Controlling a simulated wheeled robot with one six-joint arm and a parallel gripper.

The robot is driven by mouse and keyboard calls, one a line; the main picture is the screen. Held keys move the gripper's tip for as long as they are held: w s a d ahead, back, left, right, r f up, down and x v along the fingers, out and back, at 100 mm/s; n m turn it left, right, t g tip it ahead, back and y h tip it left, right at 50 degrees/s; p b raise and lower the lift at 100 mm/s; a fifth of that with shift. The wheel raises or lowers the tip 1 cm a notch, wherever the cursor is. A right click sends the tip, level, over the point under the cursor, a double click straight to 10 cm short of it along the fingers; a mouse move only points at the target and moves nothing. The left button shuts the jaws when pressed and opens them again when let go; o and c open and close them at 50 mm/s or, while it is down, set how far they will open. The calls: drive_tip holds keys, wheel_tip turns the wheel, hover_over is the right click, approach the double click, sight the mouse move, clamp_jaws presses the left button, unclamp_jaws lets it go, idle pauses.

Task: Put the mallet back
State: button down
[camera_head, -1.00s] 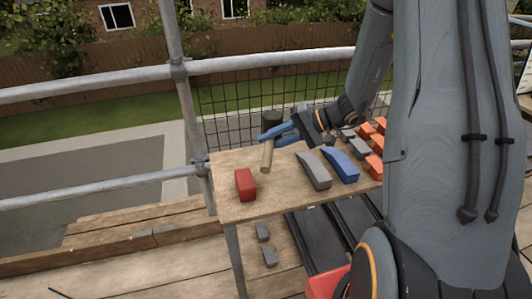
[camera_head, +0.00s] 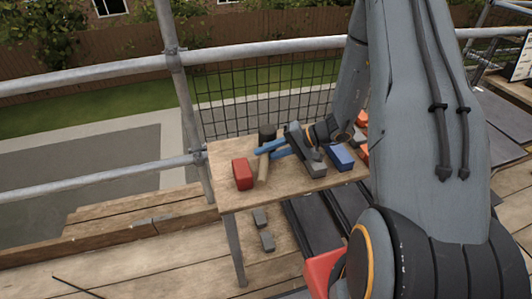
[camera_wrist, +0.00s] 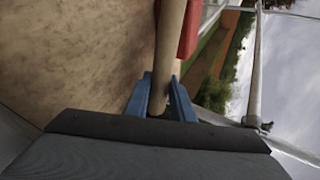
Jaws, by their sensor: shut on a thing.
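The mallet has a dark head (camera_head: 267,132) and a pale wooden handle (camera_head: 263,170). It is roughly upright, head up, at the left part of the wooden table. My gripper (camera_head: 269,148) has blue fingers, shut on the handle just below the head. In the wrist view the handle (camera_wrist: 169,45) runs between the blue fingers (camera_wrist: 160,100). I cannot tell whether the handle's lower end touches the table. The head is out of the wrist view.
A red block (camera_head: 242,174) stands just left of the handle on the table (camera_head: 285,187). Scaffold rails (camera_head: 90,84) and mesh run behind.

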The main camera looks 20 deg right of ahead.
drive_tip(key=shift+f, duration=0.1)
drive_tip(key=c, duration=1.8)
unclamp_jaws()
drive_tip(key=shift+r, duration=0.2)
drive_tip(key=b+v, duration=0.3)
drive_tip(key=v, duration=0.9)
drive_tip(key=shift+s+a+r+n+g+h, duration=0.7)
drive_tip(key=shift+s+a+r+h, duration=0.4)
drive_tip(key=shift+s+a+h, duration=1.1)
drive_tip(key=shift+s+a+r+n+g+h, duration=0.7)
drive_tip(key=shift+s+a+r+h, duration=0.6)
drive_tip(key=shift+s, duration=1.85)
drive_tip(key=shift+s+a+r+n+g+h, duration=0.75)
drive_tip(key=shift+s+a+h, duration=0.55)
drive_tip(key=shift+s+h, duration=1.1)
